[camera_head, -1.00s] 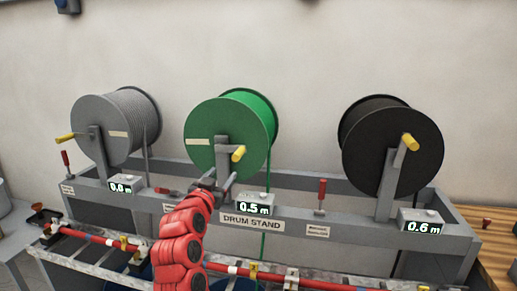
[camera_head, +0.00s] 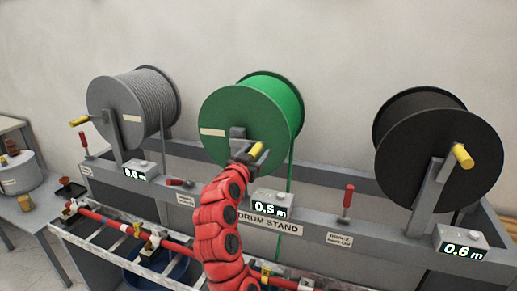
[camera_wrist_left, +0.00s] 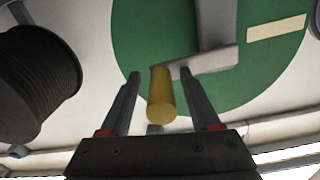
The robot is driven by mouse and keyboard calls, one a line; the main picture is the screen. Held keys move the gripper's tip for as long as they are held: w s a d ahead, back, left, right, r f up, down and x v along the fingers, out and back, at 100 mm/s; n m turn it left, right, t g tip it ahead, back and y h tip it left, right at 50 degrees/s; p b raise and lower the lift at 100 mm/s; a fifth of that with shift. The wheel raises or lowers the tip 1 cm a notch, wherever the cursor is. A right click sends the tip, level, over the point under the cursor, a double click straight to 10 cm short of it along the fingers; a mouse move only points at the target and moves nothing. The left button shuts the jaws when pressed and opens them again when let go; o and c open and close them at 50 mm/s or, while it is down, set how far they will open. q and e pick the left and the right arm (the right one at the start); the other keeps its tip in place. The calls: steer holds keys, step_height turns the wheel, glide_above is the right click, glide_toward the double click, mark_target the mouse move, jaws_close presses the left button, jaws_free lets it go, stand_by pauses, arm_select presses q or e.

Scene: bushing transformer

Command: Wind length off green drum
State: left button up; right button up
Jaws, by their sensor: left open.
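The green drum (camera_head: 245,120) sits on the drum stand (camera_head: 330,238), and its green line runs down behind the front rail. The drum's yellow crank handle (camera_head: 242,148) is partly covered by my left gripper (camera_head: 254,153). The counter box (camera_head: 271,203) below the drum reads 0.5 m. My right gripper is not in view.
A grey drum (camera_head: 125,110) with counter 0.0 m stands left, and a black drum (camera_head: 435,150) with counter 0.6 m stands right. A red bar (camera_head: 105,222) on a rack runs in front. A side table (camera_head: 30,212) stands left.

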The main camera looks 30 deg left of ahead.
arm_select(q)
steer(key=shift+s+r, duration=0.1)
steer(key=shift+s, duration=0.05)
jaws_close()
stand_by(1.3)
